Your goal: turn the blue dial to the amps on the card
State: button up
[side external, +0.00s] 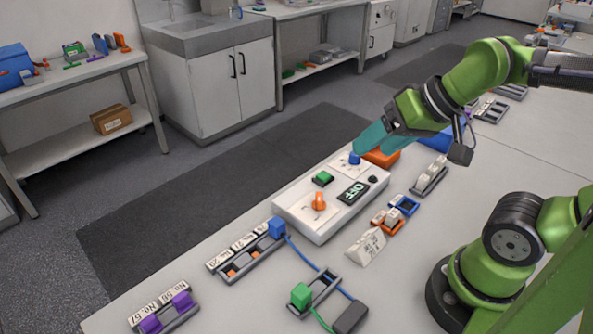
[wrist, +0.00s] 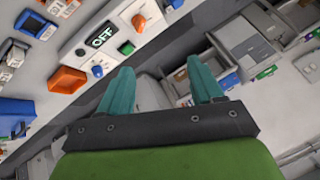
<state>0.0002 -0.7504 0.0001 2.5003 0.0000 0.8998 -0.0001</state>
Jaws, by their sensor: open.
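The white cycler box (side external: 335,222) stands on the table. Its blue dial (side external: 355,158) is at the far end, on a pale scale plate; it also shows in the wrist view (wrist: 97,71). The white folded card (side external: 366,246) stands in front of the box, its writing too small to read. My gripper (side external: 372,143) has teal fingers, open and empty, beside and above the blue dial. In the wrist view my gripper (wrist: 162,82) has the dial outside its left finger, not between the fingers. The dial's pointer setting is too small to read.
The box also carries an orange dial (side external: 319,201), a green button (side external: 323,178) and a display (side external: 353,193) reading OFF. An orange tray (side external: 382,158) lies beyond the box. Blue and orange holders (side external: 395,213) and a cell rack (side external: 250,260) stand close by.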

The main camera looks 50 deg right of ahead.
dwell(0.4)
jog(key=shift+c, duration=0.8)
jog(key=g+h, duration=0.2)
jog(key=g, duration=0.4)
send_over(350, 165)
jog(key=s, duration=0.1)
notch_tip(350, 165, down, 5)
jog(key=shift+w+d+r+n+g, duration=0.5)
jog(key=shift+d+r+n+g, duration=0.15)
jog(key=shift+d+r, duration=0.25)
notch_tip(350, 165, down, 17)
jog(key=shift+r, duration=0.2)
jog(key=shift+c, duration=0.5)
jog(key=c, duration=1)
